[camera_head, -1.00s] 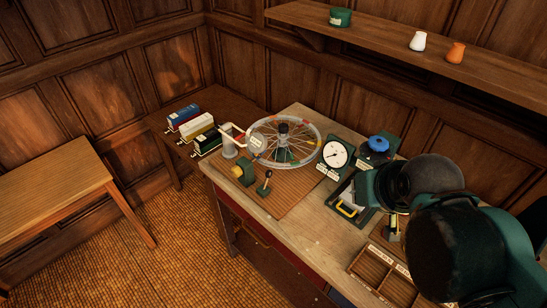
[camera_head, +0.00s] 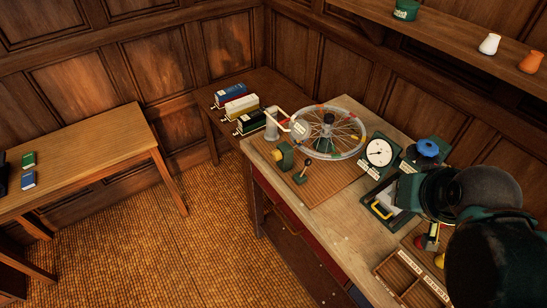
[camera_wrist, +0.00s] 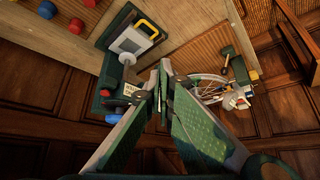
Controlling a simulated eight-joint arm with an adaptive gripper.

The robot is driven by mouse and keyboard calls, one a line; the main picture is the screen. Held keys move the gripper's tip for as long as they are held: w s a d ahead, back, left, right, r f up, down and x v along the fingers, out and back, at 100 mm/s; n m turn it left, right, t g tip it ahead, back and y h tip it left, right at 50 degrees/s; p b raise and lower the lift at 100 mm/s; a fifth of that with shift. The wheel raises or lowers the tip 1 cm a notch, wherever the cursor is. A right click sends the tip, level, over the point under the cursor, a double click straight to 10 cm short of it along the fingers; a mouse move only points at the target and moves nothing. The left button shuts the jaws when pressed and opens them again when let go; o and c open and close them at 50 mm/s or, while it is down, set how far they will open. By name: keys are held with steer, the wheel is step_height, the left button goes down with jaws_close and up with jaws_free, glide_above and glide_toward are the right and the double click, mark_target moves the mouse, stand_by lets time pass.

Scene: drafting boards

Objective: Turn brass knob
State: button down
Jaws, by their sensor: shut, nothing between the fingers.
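On the workbench (camera_head: 340,225), a small green block carries a brass-coloured round knob (camera_head: 284,154), beside a short upright lever (camera_head: 303,177) and in front of a spoked wheel (camera_head: 330,132). In the wrist view, the lever and green block show at the upper right, but I cannot clearly tell the knob there. My gripper (camera_wrist: 164,72) is shut and empty, its fingertips together in mid-picture, apart from the knob. In the head view my arm hides most of the gripper, to the right of the knob.
A white dial gauge (camera_head: 379,152), a blue knob (camera_head: 427,148) and a plate with a yellow handle (camera_head: 381,210) stand between arm and wheel. A compartment tray (camera_head: 405,275) lies at the front right. A shelf (camera_head: 450,43) runs above the bench.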

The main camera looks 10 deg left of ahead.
steer(key=c, duration=3.2)
jaws_free()
steer(key=shift+c, duration=0.2)
